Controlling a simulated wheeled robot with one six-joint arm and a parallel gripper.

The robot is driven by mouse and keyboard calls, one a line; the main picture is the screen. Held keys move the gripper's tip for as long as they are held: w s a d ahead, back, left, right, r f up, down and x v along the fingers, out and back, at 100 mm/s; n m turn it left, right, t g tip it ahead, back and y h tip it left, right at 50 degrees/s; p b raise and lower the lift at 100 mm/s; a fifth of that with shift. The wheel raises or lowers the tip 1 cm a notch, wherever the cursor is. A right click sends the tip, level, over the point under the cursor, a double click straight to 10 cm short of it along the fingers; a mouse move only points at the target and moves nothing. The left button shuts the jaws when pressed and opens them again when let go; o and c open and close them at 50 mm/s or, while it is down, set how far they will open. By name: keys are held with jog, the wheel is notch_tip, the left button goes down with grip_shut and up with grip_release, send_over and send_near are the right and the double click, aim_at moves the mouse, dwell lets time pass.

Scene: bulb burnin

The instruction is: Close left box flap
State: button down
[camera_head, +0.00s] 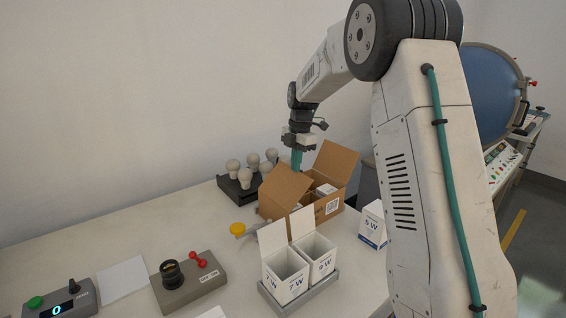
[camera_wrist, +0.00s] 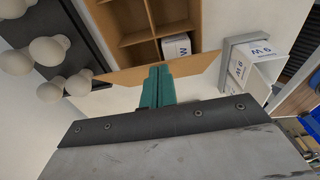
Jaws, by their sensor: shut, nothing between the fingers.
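The cardboard box (camera_head: 328,211) stands open on the table, with inner dividers and a white carton inside. Its left flap (camera_head: 285,188) is raised and leans outward to the left; its right flap (camera_head: 336,163) also stands up. My gripper (camera_head: 297,162) points down with teal fingers pressed together, just behind the left flap's upper edge. In the wrist view, the shut fingers (camera_wrist: 157,80) overlap a narrow brown flap (camera_wrist: 115,77), with the box's compartments (camera_wrist: 128,20) beyond. I cannot tell whether they touch the flap. The finger ends are partly hidden in the head view.
A dark tray of white bulbs (camera_head: 237,189) stands left of the box. Two open white cartons sit in a grey tray (camera_head: 310,290) in front, and a closed carton (camera_head: 373,226) stands at the right. A yellow knob (camera_head: 238,229) is near the box's left side.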

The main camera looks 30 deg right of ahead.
jog(key=w+d+f+g+y, duration=0.1)
jog(key=d+f+y, duration=0.3)
jog(key=f, duration=0.4)
jog(key=shift+d+f+y, duration=0.2)
jog(key=shift+d+y, duration=0.2)
jog(key=shift+d, duration=0.15)
jog(key=shift+a+f, duration=0.1)
jog(key=shift+a, duration=0.05)
